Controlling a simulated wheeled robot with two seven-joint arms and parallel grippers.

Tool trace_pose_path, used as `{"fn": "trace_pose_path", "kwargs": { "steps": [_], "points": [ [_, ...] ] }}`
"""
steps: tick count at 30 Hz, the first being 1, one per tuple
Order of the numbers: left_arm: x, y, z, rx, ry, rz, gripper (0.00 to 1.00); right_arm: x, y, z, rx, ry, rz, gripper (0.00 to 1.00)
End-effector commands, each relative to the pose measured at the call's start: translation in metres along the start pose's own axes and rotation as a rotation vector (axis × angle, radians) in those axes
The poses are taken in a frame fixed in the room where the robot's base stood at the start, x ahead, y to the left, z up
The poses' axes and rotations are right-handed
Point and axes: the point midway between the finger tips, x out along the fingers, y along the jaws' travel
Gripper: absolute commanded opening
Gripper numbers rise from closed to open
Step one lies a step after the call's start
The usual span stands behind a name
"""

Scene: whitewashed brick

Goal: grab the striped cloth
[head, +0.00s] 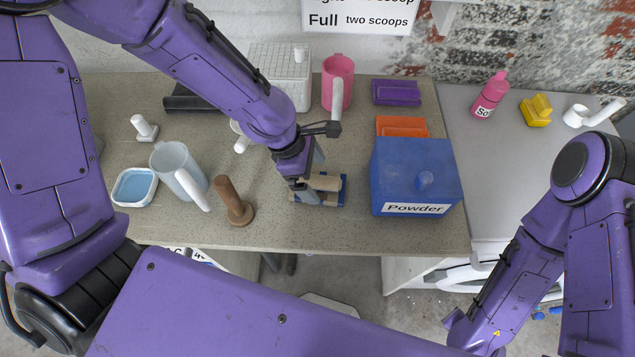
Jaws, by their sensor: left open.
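A small tan-and-blue thing (327,183) lies on the worktop, left of the blue Powder box. It looks like the striped cloth, but my gripper partly covers it and its stripes are hard to make out. My left gripper (312,180) points down right over it, with its fingers open. I cannot tell whether the fingers touch it. My right arm reaches down at the right, and its gripper is not in view.
The blue Powder box (420,172) stands close to the right of the thing, with an orange holder (402,124) behind. A brown plunger-like tool (234,204), a clear jug (176,164) and a blue-filled dish (134,187) stand left. A pink mug (338,80) stands behind.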

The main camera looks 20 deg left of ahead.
Motion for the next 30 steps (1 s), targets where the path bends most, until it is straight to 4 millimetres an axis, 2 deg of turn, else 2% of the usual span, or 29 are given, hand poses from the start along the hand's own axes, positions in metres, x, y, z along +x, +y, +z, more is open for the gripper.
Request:
{"fn": "trace_pose_path", "kwargs": {
  "steps": [9,16,17,18,21,30],
  "points": [
    [0.049,0.003,0.001,-0.004,-0.002,-0.001,1.0,-0.002,0.0,-0.001,0.001,0.001,-0.001,0.43],
    [0.052,0.003,0.001,-0.005,-0.002,0.004,1.0,-0.002,0.0,-0.001,0.0,0.001,0.0,0.43],
    [0.052,0.003,0.001,-0.005,-0.002,0.004,0.97,-0.002,0.0,-0.001,0.0,0.001,0.0,0.43],
    [0.052,0.003,0.001,-0.005,-0.002,0.004,0.84,-0.002,0.0,-0.001,0.001,0.001,0.0,0.43],
    [0.052,0.003,0.001,-0.005,-0.002,0.003,0.53,-0.002,0.0,-0.001,0.0,0.001,0.0,0.43],
    [0.05,0.004,0.001,-0.004,-0.002,0.004,0.53,-0.002,0.0,-0.001,0.0,0.001,-0.001,0.43]
  ]
}}
